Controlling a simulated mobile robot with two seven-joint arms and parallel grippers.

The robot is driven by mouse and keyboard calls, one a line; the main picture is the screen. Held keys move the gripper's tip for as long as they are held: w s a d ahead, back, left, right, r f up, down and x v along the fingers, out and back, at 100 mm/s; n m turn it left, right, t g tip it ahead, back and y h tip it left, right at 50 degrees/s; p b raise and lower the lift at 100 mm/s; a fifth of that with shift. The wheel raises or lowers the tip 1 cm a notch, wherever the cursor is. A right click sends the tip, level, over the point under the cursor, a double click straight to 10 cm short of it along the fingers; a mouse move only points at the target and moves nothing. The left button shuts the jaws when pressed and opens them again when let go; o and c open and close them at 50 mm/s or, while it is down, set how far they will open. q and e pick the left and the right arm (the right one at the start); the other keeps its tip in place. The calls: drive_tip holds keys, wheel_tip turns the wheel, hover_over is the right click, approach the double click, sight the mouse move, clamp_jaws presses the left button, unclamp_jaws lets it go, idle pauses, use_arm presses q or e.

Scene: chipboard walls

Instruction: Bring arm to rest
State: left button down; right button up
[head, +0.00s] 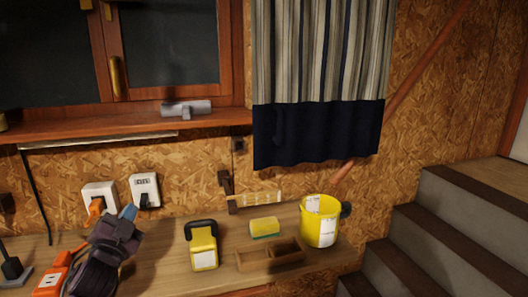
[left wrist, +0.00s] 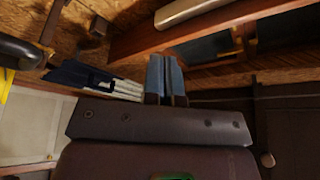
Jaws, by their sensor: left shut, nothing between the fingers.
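My left gripper (head: 129,213) is in the lower left of the head view, raised in front of the wooden worktop (head: 165,255). Its blue-grey fingertips point up toward the wall below the window. In the left wrist view its two fingers (left wrist: 165,78) stand side by side, closed together with nothing between them. My left arm's dark wrist hides part of the worktop behind it. My right gripper is not in either view.
On the worktop stand a yellow lamp-like box (head: 204,248), a sponge (head: 265,227), a wooden tray (head: 240,263) and a yellow bucket (head: 318,225). An orange power strip (head: 50,277) lies left of my arm. Wall sockets (head: 145,188) are behind the gripper. Stairs (head: 430,235) rise at right.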

use_arm(q)
drive_tip(key=s+f+n+g, duration=0.1)
drive_tip(key=f, duration=0.2)
drive_tip(key=s+f+n, duration=0.1)
drive_tip(key=s+f, duration=0.1)
drive_tip(key=f, duration=0.2)
drive_tip(key=s+d+f+n+g, duration=0.1)
drive_tip(key=f, duration=0.2)
drive_tip(key=shift+s+f+g, duration=0.25)
drive_tip(key=shift+s+g, duration=0.05)
drive_tip(key=shift+s, duration=0.1)
drive_tip(key=s+d+f+n+g, duration=0.2)
drive_tip(key=s+f+n+g, duration=0.3)
drive_tip(key=s+f, duration=1.9)
drive_tip(key=s+g, duration=0.2)
drive_tip(key=s, duration=0.1)
drive_tip(key=shift+s+d+f+n, duration=0.3)
drive_tip(key=shift+s+d, duration=0.05)
drive_tip(key=shift+s, duration=0.05)
